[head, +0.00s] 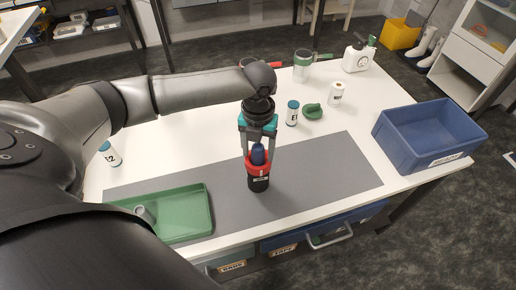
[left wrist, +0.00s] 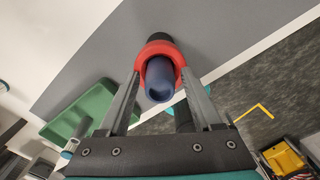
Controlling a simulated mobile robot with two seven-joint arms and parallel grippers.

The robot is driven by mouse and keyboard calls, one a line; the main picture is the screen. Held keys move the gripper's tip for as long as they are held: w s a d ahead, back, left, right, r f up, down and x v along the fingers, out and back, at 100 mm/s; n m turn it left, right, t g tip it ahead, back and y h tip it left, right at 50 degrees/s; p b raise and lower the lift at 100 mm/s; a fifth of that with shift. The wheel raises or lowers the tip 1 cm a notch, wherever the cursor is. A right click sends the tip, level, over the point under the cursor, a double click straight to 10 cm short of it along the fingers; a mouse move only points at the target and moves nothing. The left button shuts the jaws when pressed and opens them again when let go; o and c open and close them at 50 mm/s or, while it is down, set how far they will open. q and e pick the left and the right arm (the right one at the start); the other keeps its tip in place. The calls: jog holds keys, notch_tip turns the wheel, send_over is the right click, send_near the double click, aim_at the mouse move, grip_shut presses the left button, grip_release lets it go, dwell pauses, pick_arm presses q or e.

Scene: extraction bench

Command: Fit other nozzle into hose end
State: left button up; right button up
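A black hose end with a red collar (head: 258,183) stands upright on the grey mat. A dark blue nozzle (head: 258,154) stands in the red collar; it also shows in the left wrist view (left wrist: 160,80), seen end-on with the red collar (left wrist: 156,49) around it. My left gripper (head: 258,150) points down over it. Its fingers are apart, one on each side of the blue nozzle, with gaps visible. A grey, nozzle-like cylinder (head: 146,213) lies in the green tray (head: 185,215) at the left. My right gripper is not in view.
A blue bin (head: 430,135) stands at the right. Labelled bottles (head: 292,113), a green item (head: 313,112), a white roll (head: 336,93), a jar (head: 302,66) and a white jug (head: 358,56) stand behind the mat (head: 330,175). The mat's right part is clear.

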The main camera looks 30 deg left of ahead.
pick_arm(q)
jog(key=shift+o, duration=0.4)
jog(key=shift+r, duration=0.15)
jog(key=shift+r, duration=0.4)
notch_tip(320, 180, up, 11)
jog(key=p, duration=0.2)
jog(key=shift+r, duration=0.15)
jog(key=shift+s, duration=0.1)
